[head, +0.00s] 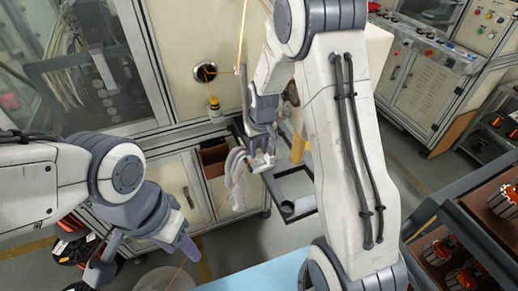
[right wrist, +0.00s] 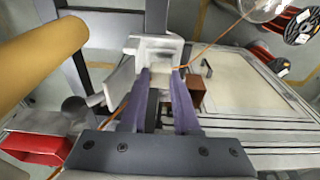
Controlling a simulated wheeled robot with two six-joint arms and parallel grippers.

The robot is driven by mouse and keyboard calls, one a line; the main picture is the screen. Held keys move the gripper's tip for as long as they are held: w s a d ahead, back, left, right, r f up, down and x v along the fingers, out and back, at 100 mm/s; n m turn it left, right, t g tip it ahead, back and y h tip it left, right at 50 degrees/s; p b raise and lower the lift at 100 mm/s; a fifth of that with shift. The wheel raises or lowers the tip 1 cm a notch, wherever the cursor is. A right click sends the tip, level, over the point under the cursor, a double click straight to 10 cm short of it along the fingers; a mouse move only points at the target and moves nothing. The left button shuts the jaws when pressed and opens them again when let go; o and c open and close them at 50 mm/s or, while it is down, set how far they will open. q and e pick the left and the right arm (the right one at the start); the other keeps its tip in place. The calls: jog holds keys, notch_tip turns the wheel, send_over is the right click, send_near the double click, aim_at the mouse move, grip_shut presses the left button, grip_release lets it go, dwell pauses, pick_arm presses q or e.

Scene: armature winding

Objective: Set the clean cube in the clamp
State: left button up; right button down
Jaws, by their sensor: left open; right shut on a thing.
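My right gripper (head: 264,146) reaches down past the machine front, with its fingers close together at a white fitting (head: 262,164). In the right wrist view its purple fingers (right wrist: 160,78) are shut on a small pale block (right wrist: 160,63) at their tips. The block looks like the cube, but it is largely hidden. A white, bracket-like part (right wrist: 122,82), which looks like the clamp, surrounds the fingertips; I cannot tell whether the block is seated in it. My left gripper (head: 145,256) is open and empty at the lower left, apart from the fitting.
A cream machine cabinet (head: 185,40) with a round wire opening (head: 206,73) stands behind. An orange wire (right wrist: 215,40) passes close by the right fingertips. A rack of copper-wound parts (head: 440,250) is at the right. A yellow cylinder (right wrist: 40,52) juts in beside the right wrist.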

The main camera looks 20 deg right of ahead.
jog(key=shift+f, duration=0.15)
jog(key=shift+f+b, duration=0.7)
jog(key=shift+f, duration=0.1)
jog(key=c, duration=0.6)
grip_release()
jog(key=shift+o, duration=0.2)
